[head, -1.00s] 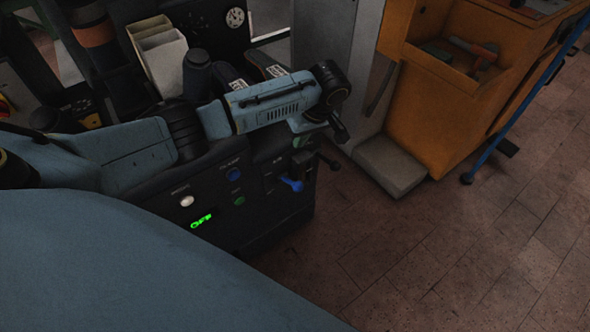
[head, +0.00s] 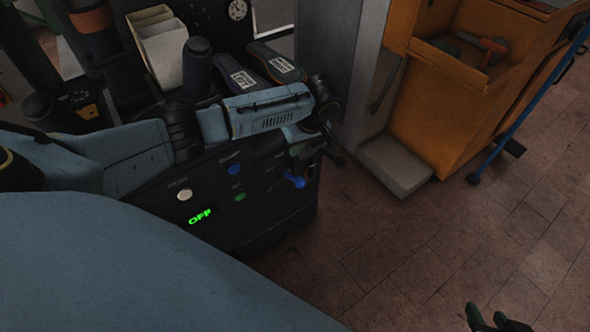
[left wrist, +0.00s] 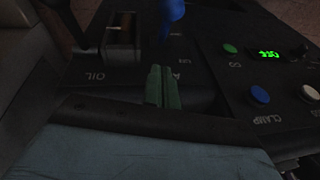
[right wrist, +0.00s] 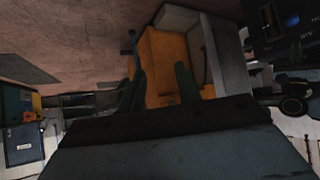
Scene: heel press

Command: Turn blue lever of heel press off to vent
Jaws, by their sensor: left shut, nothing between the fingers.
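The blue lever (head: 294,180) sticks out from the right end of the heel press's black control panel (head: 250,212). It also shows at the top of the left wrist view (left wrist: 172,12). My left gripper (head: 304,150) is just above the lever in the head view, its green fingers pointing down. In the left wrist view its fingers (left wrist: 163,88) are together and empty, over the panel beside the lever, with a visible gap to it. My right gripper (head: 490,318) is open and empty at the bottom right, above the floor; its spread fingers show in the right wrist view (right wrist: 162,88).
The panel has a lit green OFF display (head: 200,216), a white button (head: 185,195), a blue button (head: 234,169) and a green button (head: 240,197). A black lever (left wrist: 72,25) stands by the OIL label. An orange cabinet (head: 440,120) stands right. Floor in front is clear.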

